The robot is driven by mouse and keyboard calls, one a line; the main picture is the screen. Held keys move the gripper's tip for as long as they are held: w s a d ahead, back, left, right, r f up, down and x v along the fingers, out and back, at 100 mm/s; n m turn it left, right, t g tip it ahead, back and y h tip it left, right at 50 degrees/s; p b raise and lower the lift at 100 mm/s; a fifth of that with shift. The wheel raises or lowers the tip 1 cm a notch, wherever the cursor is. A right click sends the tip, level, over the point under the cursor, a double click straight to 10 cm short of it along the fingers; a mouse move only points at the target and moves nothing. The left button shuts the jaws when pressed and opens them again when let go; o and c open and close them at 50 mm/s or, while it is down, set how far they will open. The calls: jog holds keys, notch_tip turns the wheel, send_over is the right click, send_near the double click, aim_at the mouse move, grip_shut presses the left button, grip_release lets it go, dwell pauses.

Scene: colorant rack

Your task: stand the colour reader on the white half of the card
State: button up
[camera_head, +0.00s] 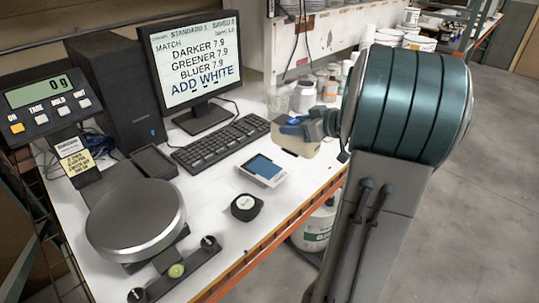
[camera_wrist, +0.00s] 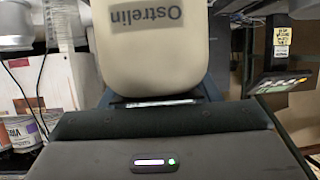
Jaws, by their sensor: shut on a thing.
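My gripper (camera_head: 293,128) is shut on a cream, rounded block (camera_head: 298,148) and holds it above the bench's right edge. In the wrist view the block (camera_wrist: 152,55) fills the top middle, with "Ostrelin" upside down on it. I cannot tell for sure whether this block is the colour reader. A small black round device with a white top (camera_head: 246,208) lies on the bench, apart from my gripper. A flat white-edged piece with a blue panel (camera_head: 263,169) lies left of and below my gripper; I cannot tell if it is the card.
A round-topped scale (camera_head: 136,218) stands at the front left, with a knobbed bar (camera_head: 175,270) beside it. The keyboard (camera_head: 218,143) and monitor (camera_head: 187,60) are behind. Jars (camera_head: 303,97) crowd the back right. Bare bench surrounds the blue-panelled piece.

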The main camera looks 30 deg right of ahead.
jog(key=shift+w+a+f+b, duration=0.2)
jog(key=shift+w+a+f, duration=0.4)
jog(key=shift+a+f, duration=0.6)
jog(key=shift+w+a+f+b, duration=0.2)
jog(key=shift+w+a+f, duration=0.5)
jog(key=shift+f, duration=0.85)
jog(key=shift+w+a+f+b, duration=0.2)
jog(key=shift+w+a+f, duration=0.25)
jog(key=shift+a+f, duration=0.85)
jog(key=shift+d+f, duration=0.15)
jog(key=shift+f, duration=0.15)
jog(key=o, duration=1.6)
